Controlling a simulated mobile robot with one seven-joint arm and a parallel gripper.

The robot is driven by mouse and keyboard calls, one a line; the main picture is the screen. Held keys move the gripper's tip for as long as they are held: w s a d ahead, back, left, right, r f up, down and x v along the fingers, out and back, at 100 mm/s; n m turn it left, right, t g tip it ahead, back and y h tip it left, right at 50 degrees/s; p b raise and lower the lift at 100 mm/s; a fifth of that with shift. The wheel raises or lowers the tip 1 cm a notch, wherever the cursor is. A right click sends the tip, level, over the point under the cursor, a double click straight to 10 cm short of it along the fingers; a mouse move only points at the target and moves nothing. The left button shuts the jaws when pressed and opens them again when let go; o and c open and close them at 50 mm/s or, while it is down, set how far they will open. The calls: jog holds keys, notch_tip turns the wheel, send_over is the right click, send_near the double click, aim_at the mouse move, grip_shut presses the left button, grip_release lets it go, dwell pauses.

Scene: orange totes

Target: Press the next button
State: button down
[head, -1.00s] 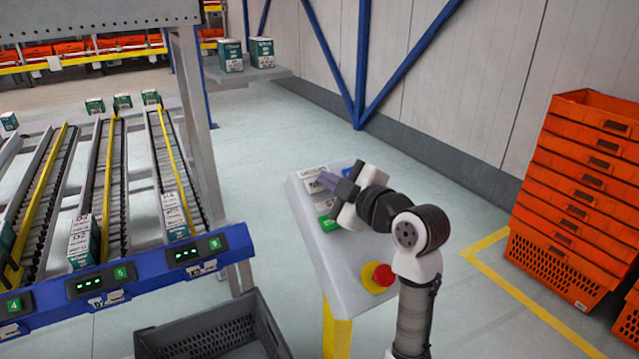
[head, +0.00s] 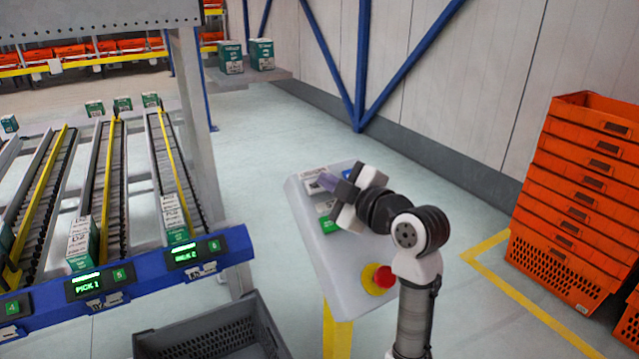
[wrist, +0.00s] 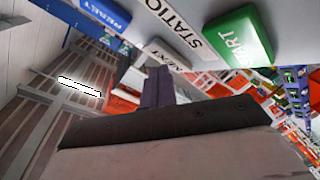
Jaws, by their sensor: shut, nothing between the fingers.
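My gripper (head: 325,181) is shut and empty, its purple fingers pointing at the top of the grey control panel (head: 345,250). The pale next button (wrist: 166,53) is just beyond the fingertips (wrist: 158,72) in the wrist view, with its lettering upside down. In the head view the button (head: 313,188) is partly hidden by the fingers. I cannot tell whether they touch it. The green start button (wrist: 240,36) and the blue button (wrist: 108,13) lie on either side of it.
A red stop knob (head: 383,276) on a yellow base sits low on the panel. Stacked orange totes (head: 575,190) stand at right. A flow rack with a blue rail (head: 140,283) and a grey tote (head: 205,335) are at left.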

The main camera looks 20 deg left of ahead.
jog(key=shift+s+d+r, duration=0.3)
jog(key=shift+d+r, duration=0.05)
jog(key=shift+r, duration=0.1)
jog(key=shift+r, duration=0.15)
jog(key=d+r+p, duration=0.1)
jog(key=s+d+r+p, duration=0.1)
jog(key=r, duration=0.1)
jog(key=s+d+r, duration=0.1)
jog(key=shift+s+r+p, duration=0.15)
jog(key=shift+r+p, duration=0.05)
jog(key=shift+p, duration=0.2)
dwell(0.6)
